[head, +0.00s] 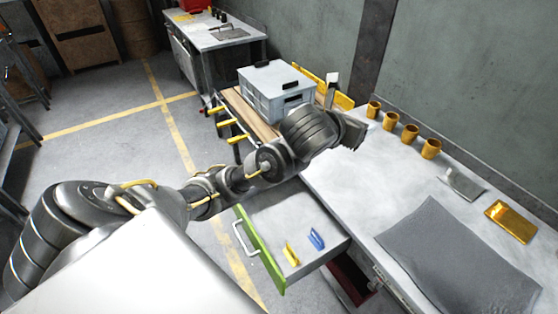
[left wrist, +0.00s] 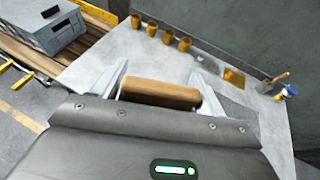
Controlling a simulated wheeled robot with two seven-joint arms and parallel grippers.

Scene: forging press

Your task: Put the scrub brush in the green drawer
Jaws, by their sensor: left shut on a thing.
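My left gripper (head: 343,112) is over the workbench in the head view. In the left wrist view its two pale fingers (left wrist: 160,85) are shut on the scrub brush (left wrist: 162,94), whose light wooden body lies between them. In the head view the gripper largely hides the brush; I cannot tell whether the dark ragged edge at its end is bristles. The green drawer (head: 258,250) is pulled out below the bench, to the lower left of the gripper. A yellow item (head: 291,254) and a blue item (head: 316,239) lie inside it. My right gripper is not in view.
Several orange cups (head: 410,134) line the back of the bench. A metal piece (head: 462,184), a gold block (head: 512,221) and a dark grey mat (head: 455,255) are to the right. A grey toolbox (head: 275,90) stands on a pallet behind. The drawer's near floor is bare.

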